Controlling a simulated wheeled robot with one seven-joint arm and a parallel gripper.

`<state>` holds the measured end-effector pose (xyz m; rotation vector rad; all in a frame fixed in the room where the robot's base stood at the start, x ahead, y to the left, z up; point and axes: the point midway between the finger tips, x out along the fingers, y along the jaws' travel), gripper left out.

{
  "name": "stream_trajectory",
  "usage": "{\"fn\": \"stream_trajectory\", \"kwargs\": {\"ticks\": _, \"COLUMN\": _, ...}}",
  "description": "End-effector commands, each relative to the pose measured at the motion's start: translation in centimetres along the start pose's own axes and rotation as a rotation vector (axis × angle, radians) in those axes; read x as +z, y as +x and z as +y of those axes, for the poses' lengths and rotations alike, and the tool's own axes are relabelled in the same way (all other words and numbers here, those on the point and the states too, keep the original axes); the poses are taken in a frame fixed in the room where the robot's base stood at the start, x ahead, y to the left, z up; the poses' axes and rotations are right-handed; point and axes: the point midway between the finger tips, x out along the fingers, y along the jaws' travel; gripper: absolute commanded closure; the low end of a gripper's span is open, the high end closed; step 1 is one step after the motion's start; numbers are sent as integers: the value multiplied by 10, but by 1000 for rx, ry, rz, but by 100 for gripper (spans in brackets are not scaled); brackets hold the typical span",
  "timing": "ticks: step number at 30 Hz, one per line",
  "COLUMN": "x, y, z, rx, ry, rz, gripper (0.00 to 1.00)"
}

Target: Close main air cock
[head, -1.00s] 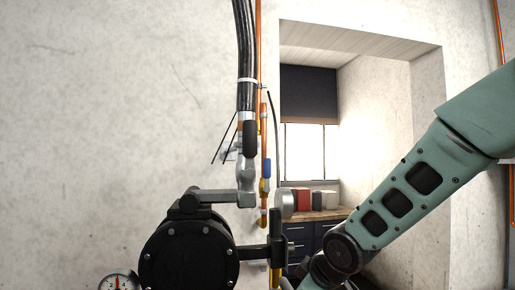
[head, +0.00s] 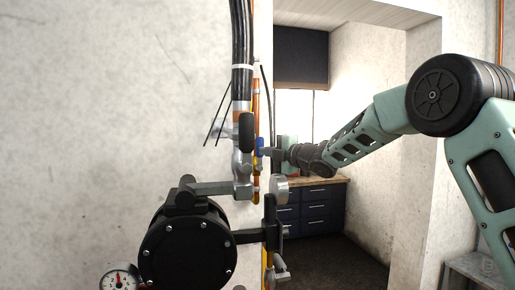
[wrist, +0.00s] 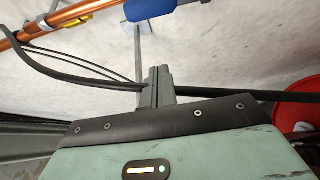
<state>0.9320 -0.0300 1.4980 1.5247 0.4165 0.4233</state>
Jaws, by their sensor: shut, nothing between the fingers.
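A small blue lever (head: 259,146) sits on the thin copper pipe (head: 256,100) right of the thick black hose; I take it as the air cock's handle. In the wrist view the blue lever (wrist: 150,8) is at the top edge, partly cut off, with the copper pipe (wrist: 85,8) to its left. My gripper (head: 268,153) reaches in from the right, just beside the lever. In the wrist view my gripper (wrist: 158,72) has its fingers together, empty, and appears apart from the lever. Whether the tips touch anything is not clear in the head view.
A black round drum (head: 187,245) with a grey arm and a pressure gauge (head: 119,280) stands at the lower left. Thin black cables (wrist: 80,65) cross near my fingers. A red round object (wrist: 300,105) is at the wrist view's right.

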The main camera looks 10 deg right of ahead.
Motion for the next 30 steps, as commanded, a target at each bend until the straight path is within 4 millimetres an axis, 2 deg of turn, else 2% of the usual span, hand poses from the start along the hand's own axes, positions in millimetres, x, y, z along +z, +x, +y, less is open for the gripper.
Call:
{"fn": "stream_trajectory", "kwargs": {"ticks": 16, "x": 0, "y": 95, "z": 5, "rx": -4, "ry": 7, "rz": -2, "gripper": 100}}
{"fn": "stream_trajectory", "kwargs": {"ticks": 21, "x": 22, "y": 85, "z": 4, "rx": -4, "ry": 7, "rz": -6, "gripper": 100}}
{"fn": "stream_trajectory", "kwargs": {"ticks": 30, "x": 38, "y": 79, "z": 0, "rx": -3, "ry": 6, "rz": -4, "gripper": 100}}
